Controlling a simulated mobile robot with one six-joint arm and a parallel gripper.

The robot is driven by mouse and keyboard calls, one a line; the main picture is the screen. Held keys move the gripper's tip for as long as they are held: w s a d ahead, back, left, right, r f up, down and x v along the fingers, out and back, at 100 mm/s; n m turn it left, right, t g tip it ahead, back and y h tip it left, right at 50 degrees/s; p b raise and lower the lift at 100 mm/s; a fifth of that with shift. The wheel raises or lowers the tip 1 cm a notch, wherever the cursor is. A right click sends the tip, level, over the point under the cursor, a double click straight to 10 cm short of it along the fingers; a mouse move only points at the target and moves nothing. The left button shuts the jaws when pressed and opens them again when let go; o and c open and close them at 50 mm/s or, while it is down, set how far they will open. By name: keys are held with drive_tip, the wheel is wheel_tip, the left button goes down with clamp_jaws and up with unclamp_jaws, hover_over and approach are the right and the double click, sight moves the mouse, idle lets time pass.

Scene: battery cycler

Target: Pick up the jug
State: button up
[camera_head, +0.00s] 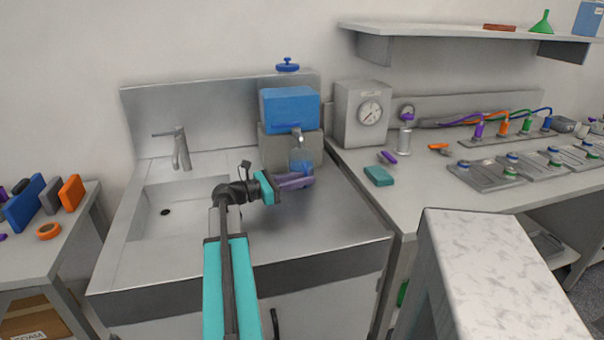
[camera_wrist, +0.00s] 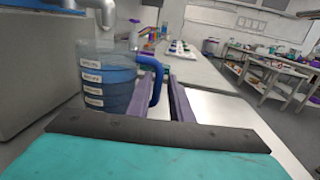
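The jug (camera_wrist: 106,85) is a clear vessel with blue contents, white labels and a blue handle. In the head view the jug (camera_head: 302,167) stands at the back of the sink counter, under the tap of a grey-and-blue dispenser (camera_head: 290,108). My gripper (camera_head: 303,180) reaches in from the left, its purple fingers low beside the jug. In the wrist view my gripper (camera_wrist: 166,92) has its fingers apart, and the handle lies at or between them. I cannot tell whether either finger touches it. The jug's lower part is partly hidden.
A sink basin with a faucet (camera_head: 181,150) lies left of the dispenser. A gauge box (camera_head: 362,113) stands to its right. A teal block (camera_head: 379,176) lies on the right bench. The front right of the steel counter is clear.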

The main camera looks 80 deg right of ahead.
drive_tip(key=shift+r+p+x, duration=0.2)
drive_tip(key=shift+p+x, duration=0.15)
drive_tip(key=shift+x, duration=2.25)
drive_tip(key=shift+d, duration=0.1)
drive_tip(key=shift+w, duration=0.1)
clamp_jaws()
